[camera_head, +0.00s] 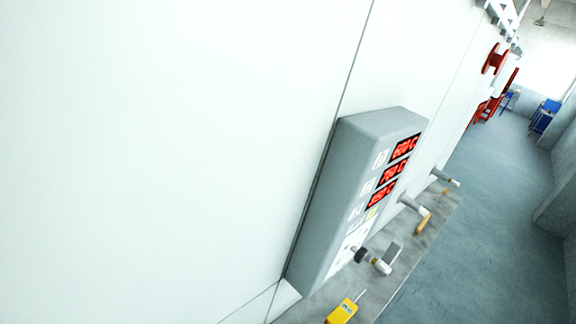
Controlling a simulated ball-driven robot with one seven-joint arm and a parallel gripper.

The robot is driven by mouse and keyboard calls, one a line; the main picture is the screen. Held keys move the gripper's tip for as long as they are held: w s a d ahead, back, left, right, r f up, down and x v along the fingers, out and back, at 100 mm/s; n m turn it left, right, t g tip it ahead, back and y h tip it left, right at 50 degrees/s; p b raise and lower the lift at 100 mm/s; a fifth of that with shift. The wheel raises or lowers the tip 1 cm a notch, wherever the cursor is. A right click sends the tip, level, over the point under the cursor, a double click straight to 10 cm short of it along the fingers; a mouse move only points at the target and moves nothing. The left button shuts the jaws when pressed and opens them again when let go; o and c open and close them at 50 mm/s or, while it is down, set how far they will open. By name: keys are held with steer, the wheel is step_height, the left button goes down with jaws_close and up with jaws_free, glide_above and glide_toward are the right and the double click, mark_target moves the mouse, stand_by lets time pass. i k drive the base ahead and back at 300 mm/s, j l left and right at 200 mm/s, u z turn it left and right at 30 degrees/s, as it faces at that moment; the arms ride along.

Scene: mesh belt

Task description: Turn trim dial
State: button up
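A grey control box (350,170) sticks out from the white wall, right of the picture's middle. It has red digit displays (393,172) one above the other on its right-facing side. Below them, near the box's lower end, is a small black knob (361,255), which may be the trim dial; no label on it can be read. A pale cylindrical part (381,267) shows just right of the knob, and I cannot tell whether they touch. My gripper is not in view.
White wall panels (160,130) fill the left. A grey ledge (405,258) below the box holds a yellow device (342,312). Pale cylinders (413,206) stick out farther along. The blue-grey floor (480,240) at right is clear. Red equipment (495,60) and a blue object (546,112) stand far back.

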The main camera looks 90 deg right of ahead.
mark_target(361, 253)
steer(key=z, duration=2.35)
